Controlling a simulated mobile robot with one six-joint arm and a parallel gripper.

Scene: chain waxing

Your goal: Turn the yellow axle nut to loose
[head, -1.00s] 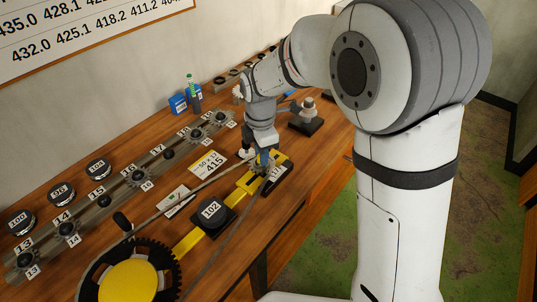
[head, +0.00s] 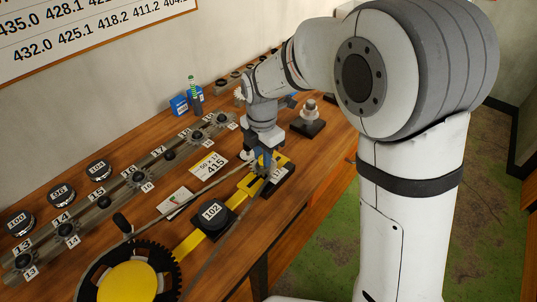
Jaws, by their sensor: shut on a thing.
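The yellow axle nut cannot be told apart clearly; the spot at my fingertips is small and partly hidden by my gripper. My gripper (head: 267,167) points down at the far end of the yellow bar (head: 248,184), beside the black block marked 17 (head: 278,178). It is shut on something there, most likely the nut. The chain runs from the big toothed chainring (head: 128,275) with its yellow centre up to that end.
A black weight marked 102 (head: 213,216) sits by the bar. A card marked 415 (head: 209,166) lies near my gripper. A post on a black base (head: 308,120) stands behind right.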

